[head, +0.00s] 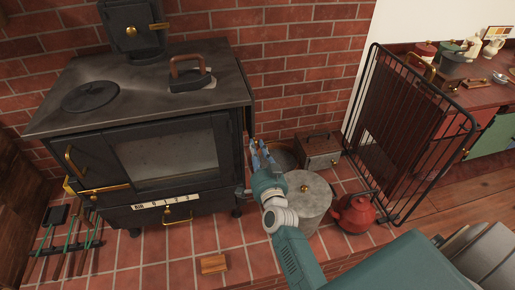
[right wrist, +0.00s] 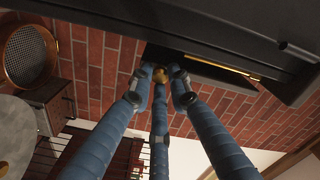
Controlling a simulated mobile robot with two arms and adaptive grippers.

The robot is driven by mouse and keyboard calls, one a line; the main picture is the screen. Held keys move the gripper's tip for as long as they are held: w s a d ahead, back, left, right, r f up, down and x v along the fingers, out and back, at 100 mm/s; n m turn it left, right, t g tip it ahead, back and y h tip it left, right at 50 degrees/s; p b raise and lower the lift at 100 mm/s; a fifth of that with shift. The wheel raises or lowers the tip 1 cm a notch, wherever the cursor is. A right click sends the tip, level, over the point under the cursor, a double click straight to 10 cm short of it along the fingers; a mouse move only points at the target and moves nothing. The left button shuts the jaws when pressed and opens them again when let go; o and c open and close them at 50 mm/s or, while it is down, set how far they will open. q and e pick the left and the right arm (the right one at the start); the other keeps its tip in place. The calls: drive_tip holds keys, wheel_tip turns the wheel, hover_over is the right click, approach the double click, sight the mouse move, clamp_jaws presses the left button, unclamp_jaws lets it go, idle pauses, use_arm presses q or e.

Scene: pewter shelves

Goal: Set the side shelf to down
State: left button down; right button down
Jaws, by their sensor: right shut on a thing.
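The black stove (head: 170,145) stands against the brick wall. Its side shelf (head: 249,92) shows as a thin dark edge at the stove's right side in the head view; I cannot clearly tell its angle. In the right wrist view a dark panel with a brass edge (right wrist: 205,70) shows under the stove's dark underside. My right gripper (head: 260,152) is low beside the stove's right side, its blue fingers pointing up and away. In the wrist view the fingers (right wrist: 160,82) are closed around a small brass knob (right wrist: 160,73), partly hidden by them. My left gripper is out of view.
A lidded grey pot (head: 308,205), a red kettle (head: 354,213) and a small metal box (head: 318,155) stand close right of my arm. A black fireguard (head: 415,140) is further right. A wood block (head: 213,264) lies on the tiled hearth.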

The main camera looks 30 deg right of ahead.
drive_tip(key=c, duration=1.6)
unclamp_jaws()
drive_tip(key=shift+a+f, duration=0.1)
drive_tip(key=shift+a, duration=0.2)
drive_tip(key=v, duration=0.7)
drive_tip(key=shift+s, duration=0.2)
drive_tip(key=s+a+f+n+g+y, duration=0.25)
drive_tip(key=s+f, duration=0.25)
drive_tip(key=f, duration=0.6)
drive_tip(key=s+a+f+n+g+y, duration=0.1)
drive_tip(key=s+a+f+n+g, duration=0.2)
drive_tip(key=f, duration=0.8)
drive_tip(key=s+a+f+n+g+y, duration=0.2)
drive_tip(key=s+a+f+n, duration=0.15)
drive_tip(key=s+f, duration=0.45)
drive_tip(key=s+f+n+g, duration=0.2)
drive_tip(key=s+f+g, duration=0.2)
drive_tip(key=s+f, duration=0.95)
drive_tip(key=s+d+f+n+g, duration=0.1)
drive_tip(key=s+f, duration=0.1)
drive_tip(key=s, duration=0.4)
drive_tip(key=s+d+f+n+g, duration=0.1)
drive_tip(key=s+d+f+g, duration=0.1)
drive_tip(key=s, duration=0.4)
drive_tip(key=s+d+f+n+g+h, duration=0.1)
drive_tip(key=s+d+f+g, duration=0.1)
drive_tip(key=s, duration=0.4)
drive_tip(key=shift+s+f+n, duration=0.1)
drive_tip(key=shift+f+n, duration=0.2)
drive_tip(key=shift+f, duration=0.4)
